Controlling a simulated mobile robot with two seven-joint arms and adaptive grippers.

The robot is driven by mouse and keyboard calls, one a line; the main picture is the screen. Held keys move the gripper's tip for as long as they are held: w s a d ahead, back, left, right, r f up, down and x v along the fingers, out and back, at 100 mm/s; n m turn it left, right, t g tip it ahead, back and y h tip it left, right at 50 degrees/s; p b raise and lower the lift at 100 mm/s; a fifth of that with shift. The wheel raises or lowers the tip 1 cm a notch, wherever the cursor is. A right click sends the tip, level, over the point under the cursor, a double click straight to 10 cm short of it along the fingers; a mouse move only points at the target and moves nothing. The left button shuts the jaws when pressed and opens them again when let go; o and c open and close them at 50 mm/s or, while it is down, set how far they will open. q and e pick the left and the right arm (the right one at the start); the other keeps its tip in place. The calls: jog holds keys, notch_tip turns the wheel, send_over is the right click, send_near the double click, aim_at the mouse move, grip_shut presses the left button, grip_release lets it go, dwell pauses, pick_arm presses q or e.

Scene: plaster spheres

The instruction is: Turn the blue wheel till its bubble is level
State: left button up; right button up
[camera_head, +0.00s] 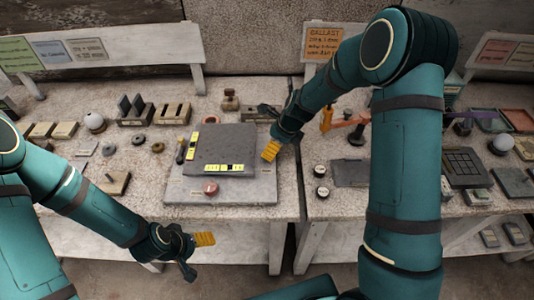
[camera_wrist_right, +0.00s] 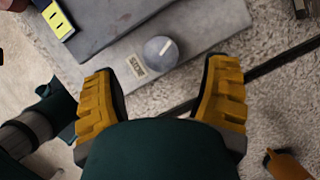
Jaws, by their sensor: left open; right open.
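A round grey-blue wheel (camera_wrist_right: 160,50) with a white mark sits on the grey base slab (camera_head: 235,192), beside a small label (camera_wrist_right: 136,65). My right gripper (camera_wrist_right: 163,68) is open, its yellow fingers apart on either side of the wheel's near side and not touching it. In the head view the right gripper (camera_head: 270,150) is at the slab's right edge and hides the wheel. A dark plate (camera_head: 226,143) bears two yellow levels, one along its front (camera_head: 224,168) and one at its left (camera_head: 190,146); their bubbles are too small to read. My left gripper (camera_head: 203,239) is open and empty in front of the table.
A red wheel (camera_head: 210,188) is on the slab's front. An orange stand (camera_head: 340,122) is right of my right gripper. White spheres (camera_head: 94,121) and blocks stand around. A gap divides the two tables.

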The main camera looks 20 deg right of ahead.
jog(key=x, duration=0.5)
jog(key=c, duration=1.2)
